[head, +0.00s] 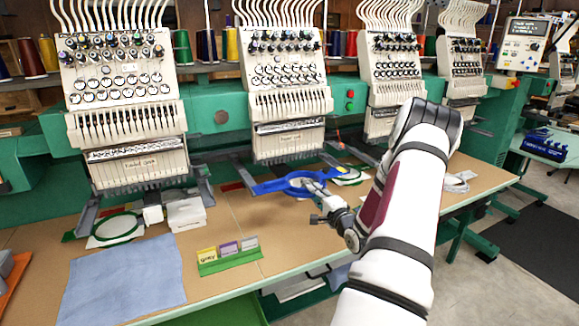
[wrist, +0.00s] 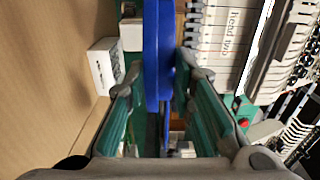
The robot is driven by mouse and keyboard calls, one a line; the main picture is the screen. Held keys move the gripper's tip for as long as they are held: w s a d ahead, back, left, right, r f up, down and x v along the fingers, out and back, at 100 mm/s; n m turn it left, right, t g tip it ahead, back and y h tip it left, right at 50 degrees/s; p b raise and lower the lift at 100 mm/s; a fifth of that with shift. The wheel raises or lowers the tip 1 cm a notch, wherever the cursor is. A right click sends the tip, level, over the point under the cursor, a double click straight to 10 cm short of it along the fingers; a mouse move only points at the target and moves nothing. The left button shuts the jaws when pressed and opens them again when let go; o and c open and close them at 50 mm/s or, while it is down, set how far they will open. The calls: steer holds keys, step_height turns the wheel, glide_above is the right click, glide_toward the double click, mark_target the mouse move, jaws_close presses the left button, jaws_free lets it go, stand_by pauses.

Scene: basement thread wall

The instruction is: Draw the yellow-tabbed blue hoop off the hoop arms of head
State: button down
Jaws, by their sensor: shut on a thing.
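The blue hoop (head: 283,186) is under the second embroidery head (head: 284,85), above the brown table, with its flat blue bar running left and right. In the wrist view the hoop (wrist: 151,60) stands edge-on between my fingers. My gripper (head: 322,196) is shut on the hoop's near side; its fingers also show in the wrist view (wrist: 160,85). A dark hoop arm (head: 243,173) reaches to the hoop's left end. I cannot tell whether the hoop is still seated on the arms. The wrist view shows a "Head two" label (wrist: 228,30).
A green-rimmed hoop (head: 117,229) sits under the left head, beside white boxes (head: 186,213). A blue cloth (head: 122,277) and a green card holder (head: 229,262) with coloured tabs lie on the table (head: 225,222). Bare table lies just in front of the hoop.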

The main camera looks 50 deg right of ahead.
steer(key=c, duration=1.3)
jaws_free()
steer(key=v, duration=1.2)
